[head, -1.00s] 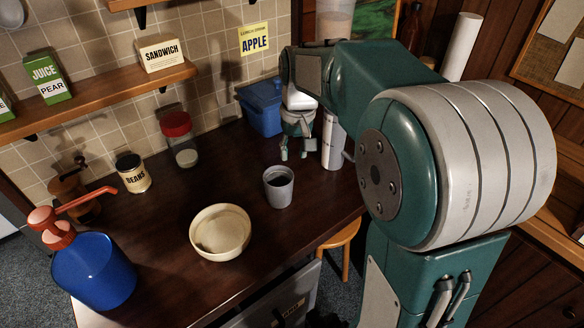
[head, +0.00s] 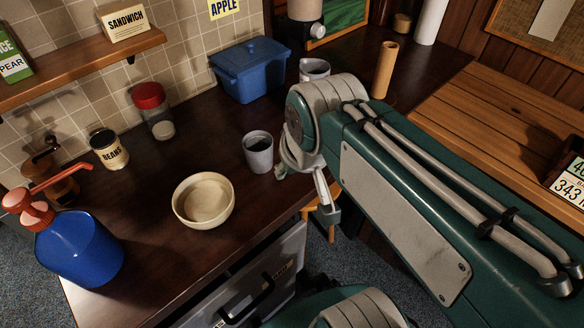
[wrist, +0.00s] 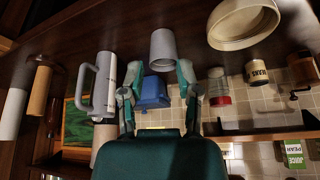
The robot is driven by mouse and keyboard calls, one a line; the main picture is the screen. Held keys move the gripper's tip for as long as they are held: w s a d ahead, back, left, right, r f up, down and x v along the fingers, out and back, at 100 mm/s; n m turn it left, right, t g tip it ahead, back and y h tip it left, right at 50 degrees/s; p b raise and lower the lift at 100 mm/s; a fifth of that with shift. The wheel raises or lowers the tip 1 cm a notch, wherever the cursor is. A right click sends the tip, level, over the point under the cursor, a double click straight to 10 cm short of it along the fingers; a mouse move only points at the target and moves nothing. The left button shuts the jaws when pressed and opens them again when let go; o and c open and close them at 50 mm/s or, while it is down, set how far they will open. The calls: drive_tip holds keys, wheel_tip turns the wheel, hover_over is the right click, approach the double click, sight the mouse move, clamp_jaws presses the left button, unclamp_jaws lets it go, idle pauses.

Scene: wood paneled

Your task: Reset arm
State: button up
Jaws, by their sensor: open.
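My gripper (wrist: 156,82) is open in the wrist view, with its two fingers spread apart and nothing held between them. In the head view it is mostly hidden behind my arm; only a small part shows just right of the grey cup. The grey cup (head: 258,151) stands upright on the dark counter (head: 215,128), apart from the visible gripper part as far as I can tell. The cup also shows in the wrist view (wrist: 163,47), beyond the fingers, in an upside-down picture.
A cream bowl (head: 204,201), blue jug (head: 80,250), beans can (head: 109,150) and red-lidded jar (head: 154,112) stand on the counter. A blue box (head: 250,72), grey mug (head: 314,68) and brown cylinder (head: 385,70) stand farther back. A wooden bench (head: 495,125) is at right.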

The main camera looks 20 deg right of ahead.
drive_tip(key=shift+s+a+f+t, duration=0.1)
drive_tip(key=shift+s+f+t, duration=0.15)
drive_tip(key=shift+s, duration=0.35)
drive_tip(key=shift+s+f+t, duration=0.15)
drive_tip(key=shift+s+f, duration=0.2)
drive_tip(key=shift+s, duration=0.25)
idle(0.4)
